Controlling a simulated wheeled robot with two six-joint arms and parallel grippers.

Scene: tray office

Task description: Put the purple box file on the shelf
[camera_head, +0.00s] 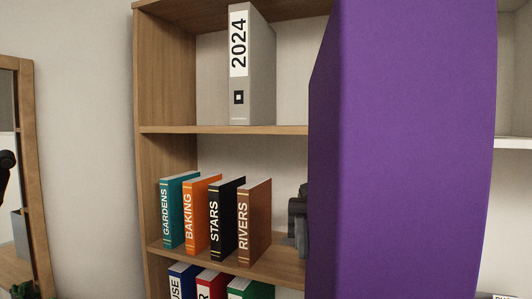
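The purple box file (415,150) stands upright and very large, close to my camera. It covers the right-centre of the view, and its top and bottom run out of the picture. The wooden shelf unit (165,80) stands behind it, partly hidden. No arm comes in from the left.
A grey 2024 binder (262,75) stands in the upper compartment, with bare board to its left. Several books, such as the brown RIVERS book (254,222), fill the middle compartment's left. Coloured binders (250,289) show below. A wood-framed mirror (32,180) is at far left.

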